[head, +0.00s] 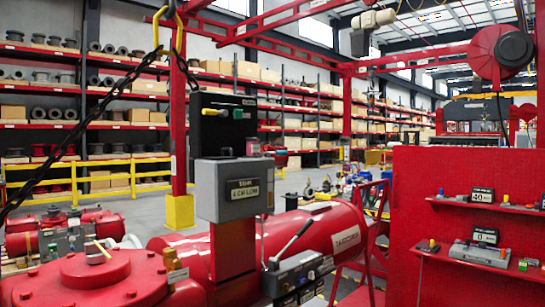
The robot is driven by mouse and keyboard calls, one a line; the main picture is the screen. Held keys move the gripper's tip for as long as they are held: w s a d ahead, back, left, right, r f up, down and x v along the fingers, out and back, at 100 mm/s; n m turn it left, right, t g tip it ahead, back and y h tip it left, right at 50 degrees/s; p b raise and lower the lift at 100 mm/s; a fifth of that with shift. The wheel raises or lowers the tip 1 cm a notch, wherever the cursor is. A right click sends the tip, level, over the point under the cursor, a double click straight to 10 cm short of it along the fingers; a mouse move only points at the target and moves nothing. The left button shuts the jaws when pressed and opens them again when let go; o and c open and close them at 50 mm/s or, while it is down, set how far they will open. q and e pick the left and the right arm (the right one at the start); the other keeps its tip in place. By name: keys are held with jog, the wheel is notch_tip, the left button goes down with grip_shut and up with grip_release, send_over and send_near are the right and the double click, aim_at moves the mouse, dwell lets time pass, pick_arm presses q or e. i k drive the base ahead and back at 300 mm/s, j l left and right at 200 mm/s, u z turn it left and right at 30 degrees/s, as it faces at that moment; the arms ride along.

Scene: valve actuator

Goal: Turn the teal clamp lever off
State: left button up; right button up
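A small teal part (238,114), which may be the clamp lever, shows on the front of a black box (222,135) near the upper middle. A short yellow handle (213,112) lies beside it, pointing left and roughly level. It is too small to tell how the teal part is set or how it joins the yellow handle. The black box stands on top of a grey unit (234,190) with a label on its front. Neither of my grippers shows in the head view.
A large red tank (315,240) lies behind the grey unit's post. A red flanged vessel (90,280) fills the lower left. A long lever (292,240) rises from a grey block (296,276). A red panel (465,240) with shelved devices stands at right.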

aim_at(277, 152)
jog(key=i+l+u, duration=0.3)
jog(key=i+l, duration=0.65)
jog(key=i, duration=0.05)
